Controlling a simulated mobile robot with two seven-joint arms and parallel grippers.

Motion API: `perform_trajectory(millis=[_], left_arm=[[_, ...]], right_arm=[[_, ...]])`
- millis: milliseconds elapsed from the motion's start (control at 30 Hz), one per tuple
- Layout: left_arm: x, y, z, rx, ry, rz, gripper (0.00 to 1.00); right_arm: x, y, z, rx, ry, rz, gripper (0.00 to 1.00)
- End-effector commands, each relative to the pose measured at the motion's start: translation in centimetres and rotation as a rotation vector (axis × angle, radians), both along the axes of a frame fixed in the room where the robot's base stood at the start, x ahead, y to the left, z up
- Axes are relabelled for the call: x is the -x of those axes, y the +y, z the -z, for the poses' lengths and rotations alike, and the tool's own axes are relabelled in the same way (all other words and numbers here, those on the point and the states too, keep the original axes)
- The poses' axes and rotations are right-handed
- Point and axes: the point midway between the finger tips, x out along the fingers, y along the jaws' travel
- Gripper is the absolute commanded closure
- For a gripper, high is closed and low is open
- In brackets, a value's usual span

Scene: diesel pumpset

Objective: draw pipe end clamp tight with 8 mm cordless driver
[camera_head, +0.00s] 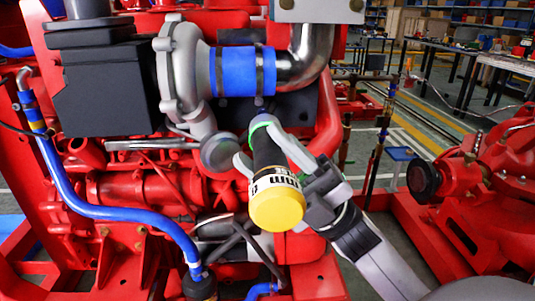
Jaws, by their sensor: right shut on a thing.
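The cordless driver (272,180) has a black body, a white lettered band and a yellow end cap facing me. My right gripper (253,143) comes in from the lower right and is shut around its body. The driver's far end points up toward the underside of the blue hose (237,71). The pipe end clamp (261,71) is a dark band around the hose's right end, beside the shiny metal pipe (306,62). The driver's tip is just below this clamp; whether it touches the screw I cannot tell. My left gripper is not in view.
A second band (216,71) circles the hose's left end, beside the grey turbo housing (181,72). A black box (108,88) stands left of it. A long blue hose (105,211) crosses the red engine. Another red machine (490,185) stands at right.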

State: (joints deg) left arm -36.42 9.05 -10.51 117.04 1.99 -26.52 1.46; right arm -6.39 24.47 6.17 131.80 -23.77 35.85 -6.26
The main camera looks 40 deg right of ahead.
Motion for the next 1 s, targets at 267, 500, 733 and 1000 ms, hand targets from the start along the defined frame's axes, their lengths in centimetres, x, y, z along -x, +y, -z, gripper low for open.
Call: perform_trajectory(millis=[267, 500, 733, 1000], left_arm=[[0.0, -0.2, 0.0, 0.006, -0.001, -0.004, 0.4], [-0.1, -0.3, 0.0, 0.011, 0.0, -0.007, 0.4], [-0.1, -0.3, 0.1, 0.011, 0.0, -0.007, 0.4], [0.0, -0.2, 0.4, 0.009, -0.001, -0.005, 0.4]], right_arm=[[0.2, 0.1, -0.1, 0.0, -0.003, -0.006, 1.0], [-0.1, -0.1, -0.1, 0.0, -0.003, -0.006, 1.0], [-1.6, -1.0, -0.1, 0.0, -0.004, -0.006, 1.0], [-3.3, -2.1, -0.1, 0.0, -0.004, -0.006, 1.0]])
